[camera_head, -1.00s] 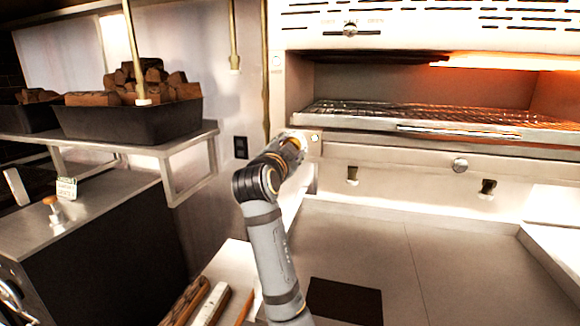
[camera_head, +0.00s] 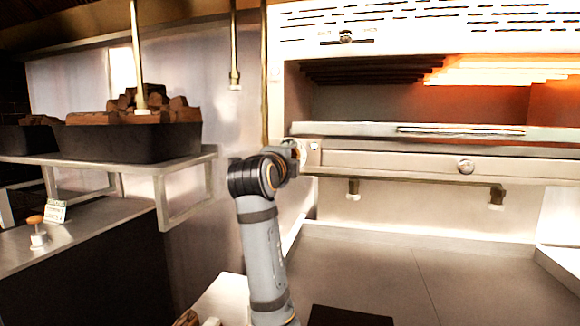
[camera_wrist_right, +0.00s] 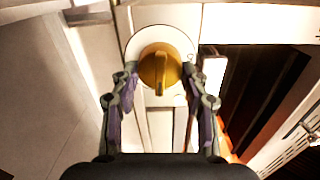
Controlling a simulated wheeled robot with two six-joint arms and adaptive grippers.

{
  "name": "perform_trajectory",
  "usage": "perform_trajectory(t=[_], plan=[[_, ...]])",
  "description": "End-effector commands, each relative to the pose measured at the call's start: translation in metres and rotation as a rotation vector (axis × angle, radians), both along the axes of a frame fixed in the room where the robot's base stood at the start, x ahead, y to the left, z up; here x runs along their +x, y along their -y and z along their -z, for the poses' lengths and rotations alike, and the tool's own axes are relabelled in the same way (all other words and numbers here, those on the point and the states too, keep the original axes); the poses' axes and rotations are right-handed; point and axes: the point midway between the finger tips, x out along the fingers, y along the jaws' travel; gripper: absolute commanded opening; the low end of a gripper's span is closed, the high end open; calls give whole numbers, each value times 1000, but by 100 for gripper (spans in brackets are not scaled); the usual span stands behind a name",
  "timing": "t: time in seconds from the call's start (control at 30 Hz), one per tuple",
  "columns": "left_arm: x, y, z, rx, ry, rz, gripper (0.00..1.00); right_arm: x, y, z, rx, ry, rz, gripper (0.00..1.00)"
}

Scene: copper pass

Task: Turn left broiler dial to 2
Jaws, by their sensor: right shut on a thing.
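The left broiler dial (camera_wrist_right: 160,68) is a brass-coloured knob on a round white plate in the right wrist view. Its raised grip runs straight down the picture. My right gripper (camera_wrist_right: 159,78) has one finger on each side of the dial and is shut on it. In the head view my right gripper (camera_head: 298,152) is at the left end of the broiler's front panel (camera_head: 390,162). There it hides most of the dial, so I cannot read its setting. My left gripper is not in view.
The glowing broiler (camera_head: 400,100) is above and right of my arm. A second round knob (camera_head: 465,167) is further right on its front. A shelf (camera_head: 110,158) with a dark bin of wood (camera_head: 130,142) is at left.

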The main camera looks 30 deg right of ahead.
Motion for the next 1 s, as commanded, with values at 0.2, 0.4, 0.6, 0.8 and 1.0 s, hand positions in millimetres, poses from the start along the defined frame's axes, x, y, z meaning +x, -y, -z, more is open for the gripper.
perform_trajectory(t=[0.2,0.4,0.6,0.8,1.0], plan=[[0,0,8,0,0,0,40,0,0,-2,45,67,-1,14],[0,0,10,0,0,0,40,0,0,-3,65,92,-1,14],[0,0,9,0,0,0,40,0,0,-4,68,97,-1,14],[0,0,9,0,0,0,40,0,0,-4,68,97,-1,14],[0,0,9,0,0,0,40,0,0,-3,69,93,0,68]])
